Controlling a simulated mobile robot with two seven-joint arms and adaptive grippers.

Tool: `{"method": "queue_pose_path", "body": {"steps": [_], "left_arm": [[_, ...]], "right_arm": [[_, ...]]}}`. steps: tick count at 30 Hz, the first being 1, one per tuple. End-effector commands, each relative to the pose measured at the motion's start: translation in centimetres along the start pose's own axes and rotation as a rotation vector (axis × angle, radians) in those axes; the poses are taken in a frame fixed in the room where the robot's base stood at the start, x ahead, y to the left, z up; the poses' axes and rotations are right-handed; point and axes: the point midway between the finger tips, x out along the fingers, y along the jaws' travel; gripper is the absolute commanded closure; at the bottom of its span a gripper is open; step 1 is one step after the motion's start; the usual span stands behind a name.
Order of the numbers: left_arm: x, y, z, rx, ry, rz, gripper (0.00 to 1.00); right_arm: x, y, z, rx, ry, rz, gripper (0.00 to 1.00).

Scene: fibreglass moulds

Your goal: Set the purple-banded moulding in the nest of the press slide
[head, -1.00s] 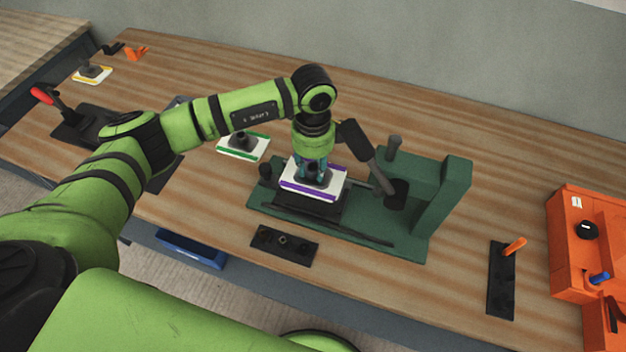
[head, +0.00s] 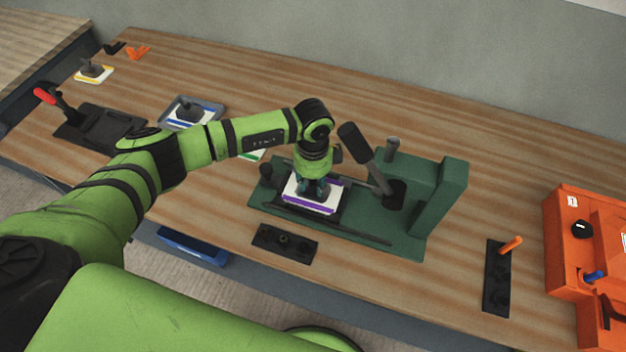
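The purple-banded moulding (head: 298,199), a white plate with a purple edge and dark grip, is low over the black slide of the green press (head: 446,200). It looks level and seems to rest on the slide's nest, but the contact is hidden beneath it. My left gripper (head: 317,189) points down over the moulding's middle, its fingers around the dark grip, which they mostly hide. It appears shut on the grip. The press's dark lever (head: 366,158) leans up just right of my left wrist. My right gripper is not in view.
A blue-banded moulding (head: 188,112) sits in a grey tray at the back left; a yellow-banded one (head: 93,71) stands farther left. A green-banded one is mostly behind my arm. A black plate (head: 285,243) lies in front; an orange machine (head: 582,250) stands right.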

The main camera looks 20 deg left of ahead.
Motion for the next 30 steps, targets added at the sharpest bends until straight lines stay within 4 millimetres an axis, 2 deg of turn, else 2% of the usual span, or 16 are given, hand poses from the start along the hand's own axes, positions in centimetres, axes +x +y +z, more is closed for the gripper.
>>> {"method": "queue_pose_path", "body": {"steps": [10, 14, 16, 30], "left_arm": [[-0.1, 0.0, 0.0, 0.000, 0.000, 0.000, 0.43], [-1.0, -0.1, 0.0, 0.000, 0.000, -0.001, 0.43], [-1.4, -0.1, 0.0, -0.001, 0.002, -0.004, 0.43], [-10.7, -0.1, 0.0, 0.000, 0.000, -0.004, 0.43]], "right_arm": [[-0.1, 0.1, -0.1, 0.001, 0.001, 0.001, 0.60], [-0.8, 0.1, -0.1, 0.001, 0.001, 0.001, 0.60], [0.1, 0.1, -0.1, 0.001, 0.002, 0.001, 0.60], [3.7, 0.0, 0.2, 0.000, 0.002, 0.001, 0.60]]}}
